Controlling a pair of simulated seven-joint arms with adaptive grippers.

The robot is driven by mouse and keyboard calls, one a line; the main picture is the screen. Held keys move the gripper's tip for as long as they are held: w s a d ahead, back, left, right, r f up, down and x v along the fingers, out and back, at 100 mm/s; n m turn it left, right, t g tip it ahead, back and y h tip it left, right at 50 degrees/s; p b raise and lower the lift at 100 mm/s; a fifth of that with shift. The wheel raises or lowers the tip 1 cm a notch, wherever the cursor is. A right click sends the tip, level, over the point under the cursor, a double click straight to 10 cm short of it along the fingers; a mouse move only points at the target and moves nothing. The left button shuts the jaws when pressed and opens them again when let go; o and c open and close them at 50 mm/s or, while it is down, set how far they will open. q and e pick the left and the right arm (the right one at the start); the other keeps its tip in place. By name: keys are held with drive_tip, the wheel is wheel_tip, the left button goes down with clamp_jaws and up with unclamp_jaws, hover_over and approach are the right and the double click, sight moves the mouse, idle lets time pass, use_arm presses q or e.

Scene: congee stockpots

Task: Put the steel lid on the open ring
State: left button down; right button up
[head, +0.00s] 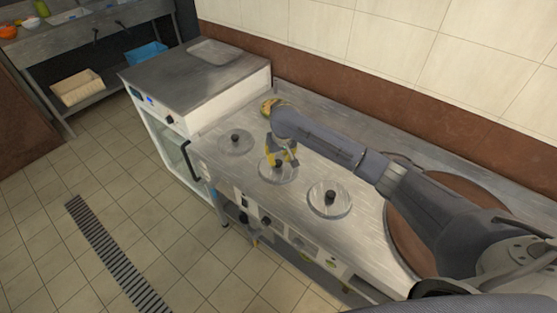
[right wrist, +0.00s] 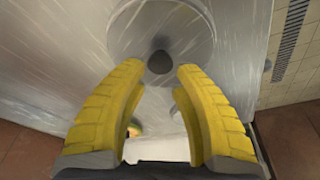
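Three round steel lids with black knobs sit in a row on the steel counter: a left lid (head: 226,147), a middle lid (head: 268,176) and a right lid (head: 318,206). My right gripper (head: 280,163) is over the middle lid. In the right wrist view, its yellow fingers (right wrist: 160,72) are spread apart, with a lid's black knob (right wrist: 160,62) just beyond and between the tips. Nothing is held. I cannot make out an uncovered ring; the lids hide what is under them. My left gripper is not in view.
A large brown disc (head: 406,238) lies at the counter's right, partly under my right arm. A small yellowish item (head: 269,104) sits near the back wall. A white oven unit (head: 158,127) stands left. The counter's front holds several knobs.

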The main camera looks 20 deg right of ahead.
sight(280, 171)
drive_tip(key=v, duration=0.7)
idle(0.6)
drive_tip(key=shift+r, duration=0.15)
